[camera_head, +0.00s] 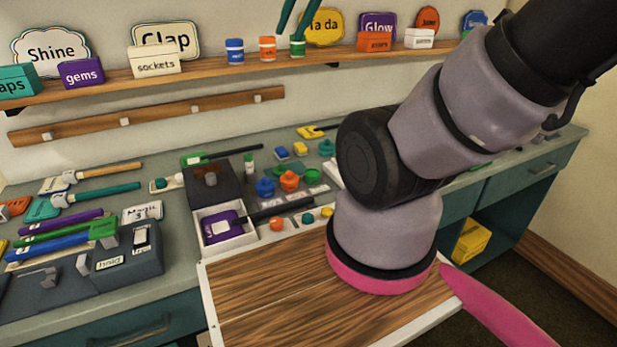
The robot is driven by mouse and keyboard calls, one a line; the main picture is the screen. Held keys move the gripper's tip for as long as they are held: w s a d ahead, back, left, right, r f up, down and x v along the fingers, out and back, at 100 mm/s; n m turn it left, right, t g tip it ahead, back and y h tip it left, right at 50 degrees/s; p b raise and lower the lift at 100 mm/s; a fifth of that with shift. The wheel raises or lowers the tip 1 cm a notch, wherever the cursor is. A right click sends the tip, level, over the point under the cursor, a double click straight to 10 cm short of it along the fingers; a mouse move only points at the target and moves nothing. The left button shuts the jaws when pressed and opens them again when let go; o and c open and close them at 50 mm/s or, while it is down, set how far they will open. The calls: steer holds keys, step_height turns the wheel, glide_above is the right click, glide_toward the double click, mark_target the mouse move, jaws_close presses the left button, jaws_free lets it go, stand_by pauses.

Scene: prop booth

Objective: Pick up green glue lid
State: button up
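A small pot with a green top (297,46) stands on the wall shelf, right of an orange one (267,48) and a blue one (235,51). My gripper (287,35) comes in from the top edge; only its two dark green fingers show. They are apart, with nothing visible between them.
The shelf (205,68) also holds boxes and signs, including a yellow sign (325,27) behind my fingers. The counter is crowded with brushes, markers, and orange (289,181) and blue (265,187) pieces.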

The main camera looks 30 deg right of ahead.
steer(key=o, duration=0.5)
steer(key=shift+w+f, duration=0.15)
steer(key=shift+w, duration=0.25)
steer(key=o, duration=0.5)
steer(key=shift+w+f+m+g, duration=0.3)
steer(key=shift+w+m, duration=0.1)
steer(key=shift+w, duration=0.35)
steer(key=w+f, duration=0.1)
steer(key=w+f+m+g, duration=0.1)
steer(key=w, duration=0.1)
steer(key=w+m+y, duration=0.1)
steer(key=shift+w+f+g, duration=0.3)
steer(key=shift+w+f, duration=0.1)
steer(key=m+g+h, duration=0.3)
steer(key=m+g, duration=0.2)
steer(key=m, duration=0.6)
glide_above(280, 164)
step_height(280, 164, down, 26)
steer(key=f, duration=0.5)
steer(key=shift+w+d+f, duration=0.15)
steer(key=shift+d+f, duration=0.1)
steer(key=shift+f, duration=0.15)
steer(key=shift+s+a+f, duration=0.1)
steer(key=shift+f, duration=1.35)
steer(key=shift+s+a+f, duration=0.1)
steer(key=shift+f, duration=1.3)
